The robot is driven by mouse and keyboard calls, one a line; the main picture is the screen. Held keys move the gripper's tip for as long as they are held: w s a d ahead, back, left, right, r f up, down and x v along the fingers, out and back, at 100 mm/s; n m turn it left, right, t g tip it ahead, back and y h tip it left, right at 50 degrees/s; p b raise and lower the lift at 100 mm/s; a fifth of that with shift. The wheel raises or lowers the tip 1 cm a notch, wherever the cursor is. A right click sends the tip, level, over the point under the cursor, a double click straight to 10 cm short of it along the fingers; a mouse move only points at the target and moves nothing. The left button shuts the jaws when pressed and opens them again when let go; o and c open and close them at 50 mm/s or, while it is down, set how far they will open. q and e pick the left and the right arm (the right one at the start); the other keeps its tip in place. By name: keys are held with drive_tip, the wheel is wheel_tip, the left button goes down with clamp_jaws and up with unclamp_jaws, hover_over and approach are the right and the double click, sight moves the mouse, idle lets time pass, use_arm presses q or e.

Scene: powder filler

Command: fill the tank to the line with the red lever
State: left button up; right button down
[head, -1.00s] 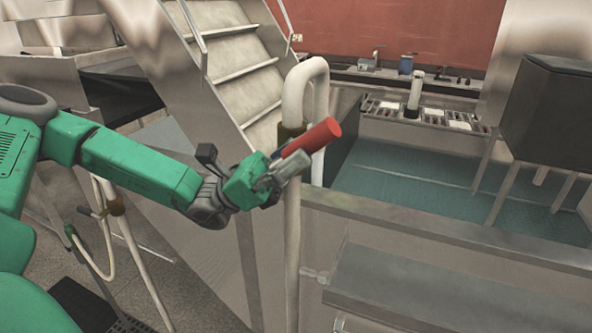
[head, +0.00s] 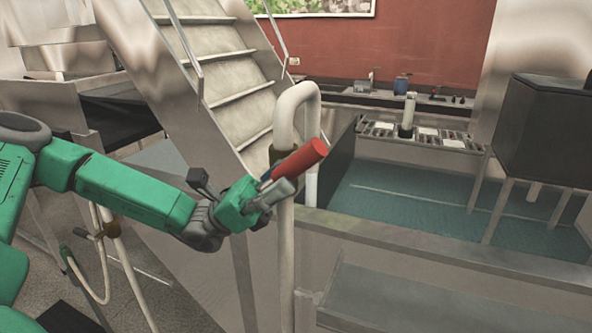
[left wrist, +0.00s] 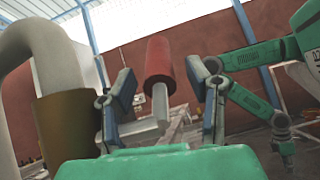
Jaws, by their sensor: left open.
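The red lever (head: 296,160) is a red cylinder standing out tilted from a bent white pipe (head: 285,245) with a brass collar. In the left wrist view the lever (left wrist: 159,65) shows on a grey stem between the two fingers. My left gripper (head: 269,193) is at the lever; its fingers (left wrist: 165,90) are spread on both sides with gaps to the red part. The tank (head: 430,205) lies right of the pipe with blue-green water in it and a pale line along it.
A metal staircase (head: 222,70) rises behind my left arm. A dark box on legs (head: 548,130) stands at the tank's right. A metal ledge (head: 400,310) runs along the tank's front. A second thinner pipe with a hose (head: 105,235) stands below my left arm.

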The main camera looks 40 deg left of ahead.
use_arm(q)
drive_tip(key=v, duration=1)
drive_tip(key=shift+f, duration=0.15)
drive_tip(key=shift+a, duration=0.25)
drive_tip(key=shift+d, duration=0.2)
drive_tip(key=shift+a, duration=0.1)
idle(0.7)
